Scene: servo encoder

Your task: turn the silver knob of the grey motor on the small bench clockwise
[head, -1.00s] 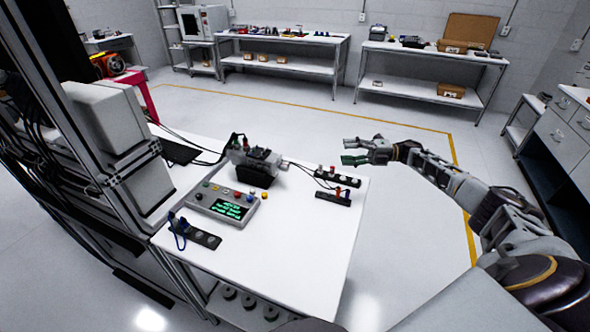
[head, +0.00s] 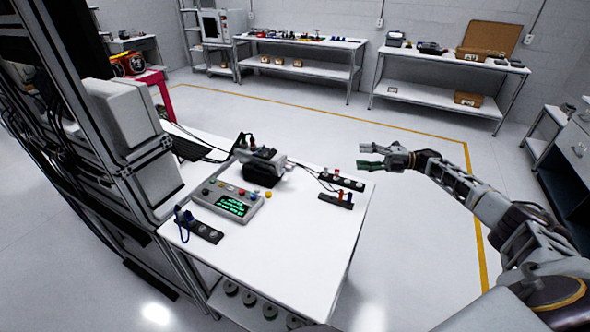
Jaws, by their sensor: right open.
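The grey motor (head: 266,165) stands near the back of the small white bench (head: 290,240), with a dark body and base. Its silver knob (head: 290,165) appears to be the small pale end on its right side; it is too small to see clearly. My right gripper (head: 366,157) is open and empty, out past the bench's back right corner, with its fingers pointing left toward the motor and a clear gap between them. My left gripper is not in view.
A control box with a green display (head: 231,206) sits in front of the motor. Black terminal strips (head: 342,179) with cables lie to the right, and another (head: 205,232) at front left. A tall metal frame (head: 130,140) borders the bench on the left. The front right bench top is clear.

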